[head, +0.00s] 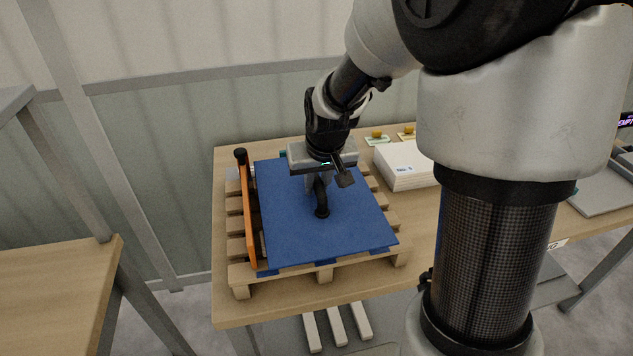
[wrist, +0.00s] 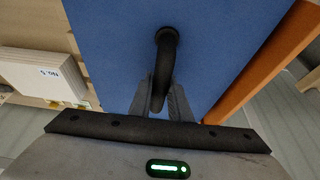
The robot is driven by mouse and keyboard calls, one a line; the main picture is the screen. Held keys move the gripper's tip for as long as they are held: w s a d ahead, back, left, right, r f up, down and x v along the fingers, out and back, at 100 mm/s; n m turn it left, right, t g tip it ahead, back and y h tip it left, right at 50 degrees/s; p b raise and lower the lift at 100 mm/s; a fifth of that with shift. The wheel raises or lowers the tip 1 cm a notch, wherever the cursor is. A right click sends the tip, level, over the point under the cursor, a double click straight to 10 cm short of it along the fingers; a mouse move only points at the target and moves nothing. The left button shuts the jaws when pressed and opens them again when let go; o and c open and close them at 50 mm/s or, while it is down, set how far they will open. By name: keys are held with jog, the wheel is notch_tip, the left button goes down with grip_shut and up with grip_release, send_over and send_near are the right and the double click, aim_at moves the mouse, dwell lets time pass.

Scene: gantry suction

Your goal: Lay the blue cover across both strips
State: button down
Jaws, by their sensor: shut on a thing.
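The blue cover (head: 350,225) is a flat square panel with a black handle (head: 322,208) at its middle. It lies over a wooden pallet (head: 395,217) in the head view; whether it rests or hovers slightly cannot be told. My gripper (head: 319,188) is above the middle of the cover, with its fingers around the handle. In the wrist view my gripper (wrist: 163,100) is shut on the dark curved handle, and the blue cover (wrist: 115,40) fills the middle. I cannot make out the two strips; the cover may hide them.
An orange board (head: 249,215) stands along the pallet's left side, close to the cover's edge. A white stack (head: 404,166) lies to the right, with small yellow items (head: 377,133) behind it. The wooden table (head: 228,305) has a bare front strip.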

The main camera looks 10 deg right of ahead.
jog(key=shift+f+b, duration=0.55)
jog(key=shift+f, duration=0.05)
dwell(0.6)
jog(key=c, duration=1.6)
grip_release()
jog(key=shift+o, duration=0.2)
jog(key=p+v, duration=0.2)
jog(key=v, duration=1.5)
jog(key=s+r+p, duration=0.4)
jog(key=s, duration=0.4)
jog(key=s+r+t+p, duration=0.1)
jog(key=s+r+p, duration=0.3)
jog(key=s, duration=0.4)
jog(key=shift+r, duration=0.3)
